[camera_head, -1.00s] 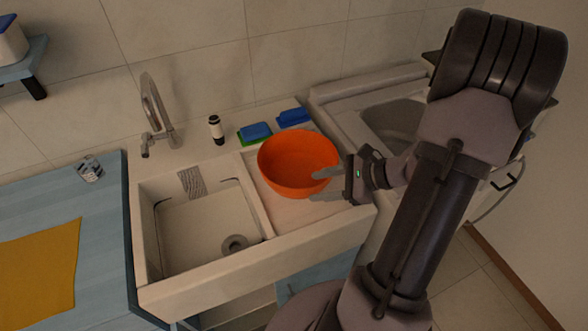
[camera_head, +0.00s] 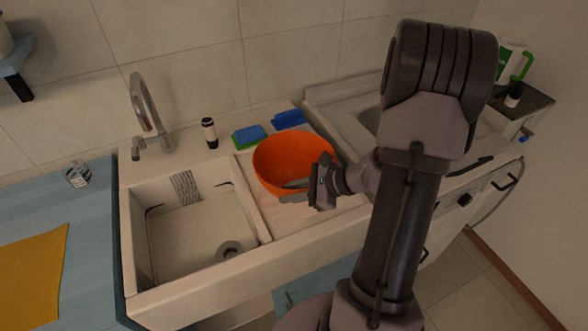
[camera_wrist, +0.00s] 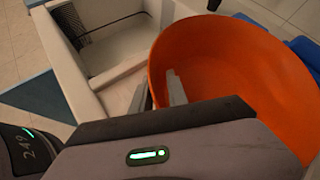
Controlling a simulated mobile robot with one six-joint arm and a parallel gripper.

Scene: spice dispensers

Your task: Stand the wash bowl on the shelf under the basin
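The orange wash bowl (camera_head: 285,152) stands upright on the ledge right of the square white basin (camera_head: 190,235). My gripper (camera_head: 293,190) is at the bowl's near right side, with its fingers apart. In the wrist view, the bowl (camera_wrist: 235,65) fills the right side. One finger of my gripper (camera_wrist: 157,90) is inside the bowl wall and the other is outside, so they straddle the rim. I cannot tell whether either touches the wall. The shelf under the basin is hidden; only part of a blue cabinet front (camera_head: 318,278) shows below the sink's front edge.
A faucet (camera_head: 150,110) and a dark-and-white bottle (camera_head: 209,133) stand behind the basin. A green-and-blue sponge (camera_head: 249,136) and a blue item (camera_head: 289,119) lie behind the bowl. A blue counter (camera_head: 85,225) with a yellow cloth (camera_head: 32,265) is at left. Floor (camera_head: 455,275) is clear at right.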

